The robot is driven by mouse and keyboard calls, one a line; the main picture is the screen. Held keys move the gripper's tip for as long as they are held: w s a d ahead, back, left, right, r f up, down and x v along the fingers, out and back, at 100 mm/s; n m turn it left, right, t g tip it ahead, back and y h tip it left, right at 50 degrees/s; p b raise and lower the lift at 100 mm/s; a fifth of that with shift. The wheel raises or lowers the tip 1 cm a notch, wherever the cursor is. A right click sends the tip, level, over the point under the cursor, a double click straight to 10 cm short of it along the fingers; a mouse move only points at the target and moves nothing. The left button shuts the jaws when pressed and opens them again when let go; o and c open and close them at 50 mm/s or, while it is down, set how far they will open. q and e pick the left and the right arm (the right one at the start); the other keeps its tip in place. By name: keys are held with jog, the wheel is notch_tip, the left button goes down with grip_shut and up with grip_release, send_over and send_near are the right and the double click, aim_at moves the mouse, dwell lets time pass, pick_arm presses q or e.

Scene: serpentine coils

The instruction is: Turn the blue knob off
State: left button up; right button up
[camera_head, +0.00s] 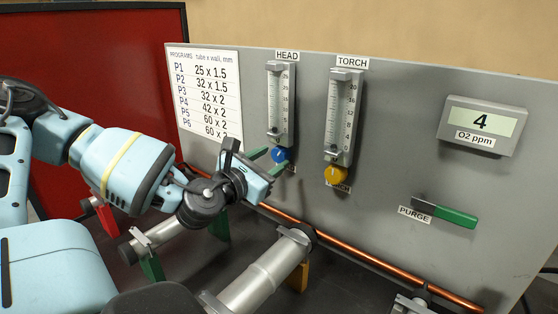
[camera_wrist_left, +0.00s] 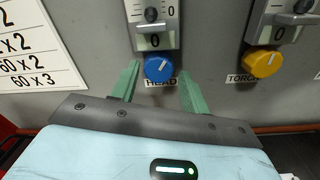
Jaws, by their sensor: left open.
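The blue knob (camera_head: 280,155) sits on the grey panel below the flowmeter (camera_head: 281,105) labelled HEAD. In the left wrist view the blue knob (camera_wrist_left: 158,68) has a white pointer line slanting toward the upper right. My left gripper (camera_head: 271,160) is open, its green fingers to either side of the knob. In the left wrist view the fingers of the gripper (camera_wrist_left: 158,85) stand apart from the knob, with gaps on both sides. The knob's lower label is partly hidden. My right gripper is not in view.
A yellow knob (camera_head: 335,174) sits under the TORCH flowmeter (camera_head: 343,118) to the right. A green PURGE lever (camera_head: 446,213) and an O2 display (camera_head: 482,125) reading 4 are farther right. A copper tube (camera_head: 345,246) and metal cylinder (camera_head: 267,274) lie below the panel.

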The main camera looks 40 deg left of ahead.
aim_at(280, 153)
pick_arm(q)
jog(key=shift+w+a, duration=0.2)
jog(key=shift+w, duration=1.15)
jog(key=c, duration=0.7)
jog(key=shift+n+b, duration=0.3)
jog(key=shift+b, duration=0.05)
jog(key=n, duration=0.2)
jog(key=shift+a+n, duration=0.1)
jog(key=shift+n, duration=1.9)
jog(key=o, duration=0.7)
